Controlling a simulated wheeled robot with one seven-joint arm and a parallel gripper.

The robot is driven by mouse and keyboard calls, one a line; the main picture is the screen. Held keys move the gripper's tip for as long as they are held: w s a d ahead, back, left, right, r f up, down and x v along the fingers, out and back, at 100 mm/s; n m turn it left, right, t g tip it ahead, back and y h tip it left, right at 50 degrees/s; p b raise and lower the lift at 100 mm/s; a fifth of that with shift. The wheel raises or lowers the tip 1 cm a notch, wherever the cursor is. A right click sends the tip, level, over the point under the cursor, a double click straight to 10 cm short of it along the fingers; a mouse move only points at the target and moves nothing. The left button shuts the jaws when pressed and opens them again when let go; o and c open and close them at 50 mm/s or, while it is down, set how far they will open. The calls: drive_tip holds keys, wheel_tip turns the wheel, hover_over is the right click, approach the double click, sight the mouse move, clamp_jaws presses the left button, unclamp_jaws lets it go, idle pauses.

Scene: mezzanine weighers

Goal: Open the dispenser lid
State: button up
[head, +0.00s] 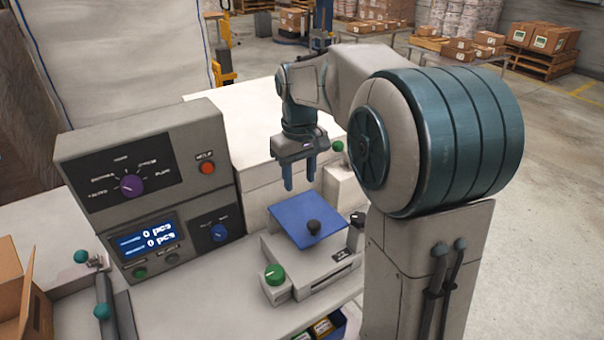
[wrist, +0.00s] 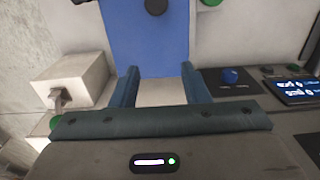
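A flat blue panel (head: 306,219) with a black knob (head: 314,227) lies on a low grey unit on the bench; I take it to be the lid, but no label confirms this. It looks closed, lying nearly flat. In the wrist view the blue panel (wrist: 150,45) fills the upper middle, with the black knob (wrist: 156,6) at the top edge. My gripper (head: 300,180) points down above the panel's far side. Its two fingers are apart with nothing between them, and the wrist view shows the same open gripper (wrist: 161,85).
The low unit has a green knob (head: 274,274) at front left. A grey control box (head: 150,160) with a display stands to the left. A white box (head: 240,115) stands behind. An open cardboard box (head: 15,290) is at the lower left.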

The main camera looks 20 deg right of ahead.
drive_tip(key=shift+o, duration=0.2)
drive_tip(key=shift+r, duration=0.1)
wheel_tip(320, 180, up, 14)
drive_tip(key=shift+f, duration=0.2)
idle(0.3)
